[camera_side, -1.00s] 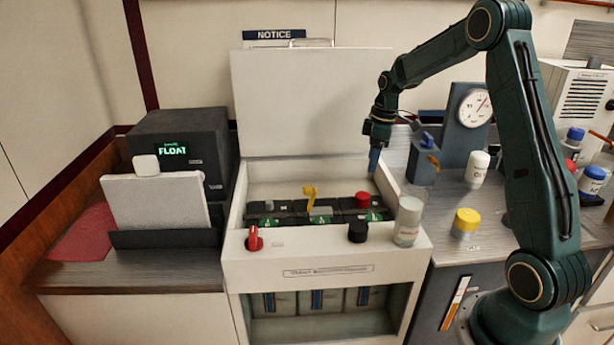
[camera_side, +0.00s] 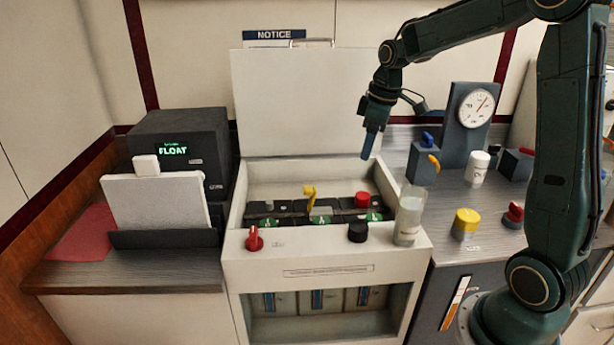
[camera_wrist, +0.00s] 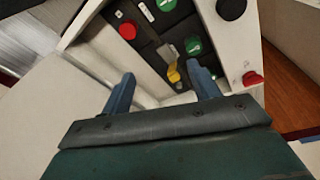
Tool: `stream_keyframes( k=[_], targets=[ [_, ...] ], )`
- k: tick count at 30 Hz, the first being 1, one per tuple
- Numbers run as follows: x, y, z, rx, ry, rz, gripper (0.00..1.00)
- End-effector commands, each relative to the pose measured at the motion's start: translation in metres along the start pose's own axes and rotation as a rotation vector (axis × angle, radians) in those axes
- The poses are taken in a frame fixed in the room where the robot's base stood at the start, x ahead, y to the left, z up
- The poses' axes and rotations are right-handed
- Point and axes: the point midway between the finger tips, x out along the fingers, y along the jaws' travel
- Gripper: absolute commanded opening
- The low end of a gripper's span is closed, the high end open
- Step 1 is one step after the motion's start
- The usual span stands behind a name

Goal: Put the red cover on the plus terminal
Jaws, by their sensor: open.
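A round red cap (camera_side: 361,200) sits at the right of the dark battery row (camera_side: 340,212) inside the open white cabinet. The cap also shows in the wrist view (camera_wrist: 127,31). A red knob-like piece (camera_side: 254,239) stands on the cabinet's front ledge at left; it shows in the wrist view (camera_wrist: 252,78) too. I cannot tell the plus terminal's marking. My gripper (camera_side: 368,155) is above the back right of the cabinet, apart from the batteries. In the wrist view my gripper (camera_wrist: 162,82) has its blue fingers spread, with nothing between them.
A yellow piece (camera_side: 310,196) stands up mid-row. A black knob (camera_side: 357,232) and a clear cup (camera_side: 409,217) are on the front ledge. The raised lid (camera_side: 300,100) stands behind. A yellow-topped jar (camera_side: 466,222) and a gauge (camera_side: 477,107) are on the right counter.

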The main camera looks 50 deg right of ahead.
Motion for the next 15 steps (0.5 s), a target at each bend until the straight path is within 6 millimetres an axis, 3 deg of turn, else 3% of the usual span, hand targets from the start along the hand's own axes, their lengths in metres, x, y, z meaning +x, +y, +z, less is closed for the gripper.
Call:
stream_keyframes(
  k=[6, 15],
  targets=[
    [-0.042, -0.055, 0.007, 0.067, 0.047, 0.041, 0.61],
    [-0.079, -0.124, 0.034, 0.168, 0.122, 0.073, 0.61]
  ],
)
